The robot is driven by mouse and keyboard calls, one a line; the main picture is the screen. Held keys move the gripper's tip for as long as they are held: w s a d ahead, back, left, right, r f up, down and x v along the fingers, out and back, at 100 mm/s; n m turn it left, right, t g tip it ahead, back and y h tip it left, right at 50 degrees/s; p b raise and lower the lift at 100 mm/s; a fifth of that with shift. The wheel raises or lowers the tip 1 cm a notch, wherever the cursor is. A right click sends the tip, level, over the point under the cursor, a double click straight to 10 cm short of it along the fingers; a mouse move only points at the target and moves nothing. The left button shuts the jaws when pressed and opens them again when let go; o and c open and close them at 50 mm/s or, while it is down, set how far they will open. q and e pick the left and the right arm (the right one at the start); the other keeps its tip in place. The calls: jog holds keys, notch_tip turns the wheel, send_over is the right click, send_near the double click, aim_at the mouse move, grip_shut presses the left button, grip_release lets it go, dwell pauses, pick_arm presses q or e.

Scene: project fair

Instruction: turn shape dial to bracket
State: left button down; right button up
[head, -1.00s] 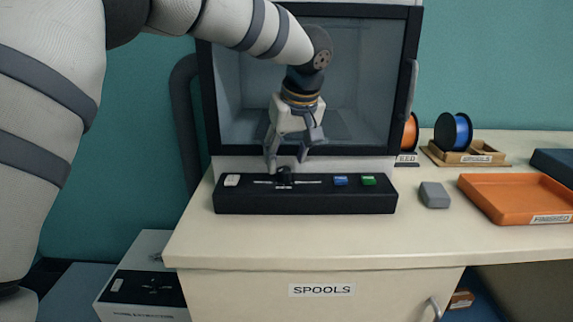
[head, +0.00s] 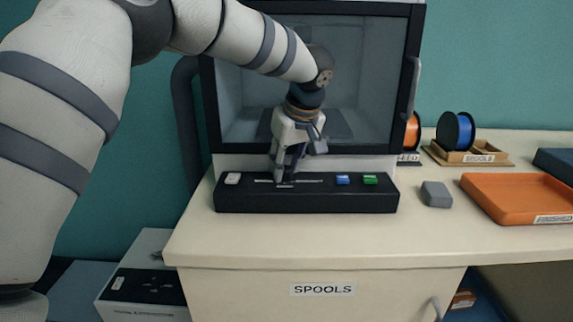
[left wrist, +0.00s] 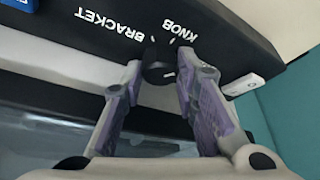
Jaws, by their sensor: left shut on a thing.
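The shape dial (left wrist: 158,72) is a round black knob on the black control panel (head: 340,202). In the left wrist view it has a small white mark, and the labels BRACKET (left wrist: 110,24) and KNOB (left wrist: 180,33) are on the panel beside it. My left gripper (left wrist: 155,78) is shut on the dial, one finger on each side. In the head view my left gripper (head: 284,178) hides the dial. I cannot read from the mark which label the dial points to. My right gripper is not in view.
The panel has a white button (head: 232,179), a blue button (head: 342,180) and a green button (head: 370,179). Behind it stands the printer's glass front (head: 240,100). A grey block (head: 436,194) and orange tray (head: 505,187) are to the right. The front counter (head: 300,240) is clear.

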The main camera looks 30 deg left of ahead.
pick_arm(q)
jog(key=c, duration=1.3)
grip_release()
jog(key=shift+r, duration=0.1)
